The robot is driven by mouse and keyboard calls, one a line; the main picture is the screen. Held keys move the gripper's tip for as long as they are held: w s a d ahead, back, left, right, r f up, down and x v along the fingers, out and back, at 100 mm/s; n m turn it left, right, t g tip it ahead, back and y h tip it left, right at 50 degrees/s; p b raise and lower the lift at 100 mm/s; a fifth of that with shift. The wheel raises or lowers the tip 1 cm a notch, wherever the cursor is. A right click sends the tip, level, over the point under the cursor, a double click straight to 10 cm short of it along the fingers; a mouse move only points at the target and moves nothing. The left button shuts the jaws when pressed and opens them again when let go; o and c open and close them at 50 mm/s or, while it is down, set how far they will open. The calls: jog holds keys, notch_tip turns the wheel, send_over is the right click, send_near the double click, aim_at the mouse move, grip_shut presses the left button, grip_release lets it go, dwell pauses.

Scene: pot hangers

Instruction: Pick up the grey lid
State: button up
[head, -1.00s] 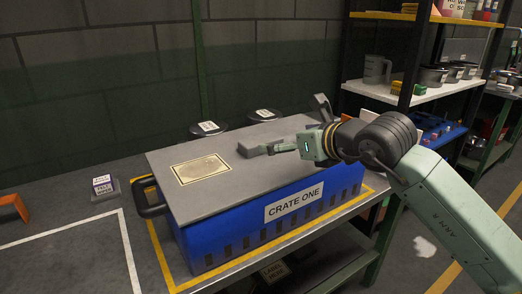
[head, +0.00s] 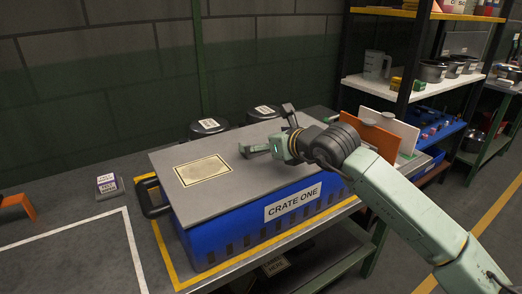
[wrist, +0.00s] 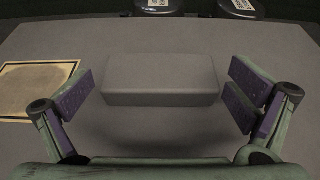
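The grey lid (head: 232,185) lies flat on the blue crate (head: 215,240) marked CRATE ONE. It carries a tan, dark-edged panel (head: 203,170) on its left part. In the wrist view the lid (wrist: 160,143) fills most of the picture, with its raised grey block handle (wrist: 160,80) in the middle. My gripper (wrist: 160,98) is open, one finger on each side of the handle, with gaps on both sides. In the head view my gripper (head: 262,151) is low over the lid and hides most of the handle.
Two dark round containers (head: 209,127) stand behind the crate. A black side handle (head: 151,198) juts out at the crate's left. A small labelled block (head: 107,187) and an orange piece (head: 16,207) are further left. A shelf rack (head: 400,95) and orange and white panels (head: 378,139) are at right.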

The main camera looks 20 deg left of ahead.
jog(key=c, duration=1.2)
jog(key=shift+r, duration=0.2)
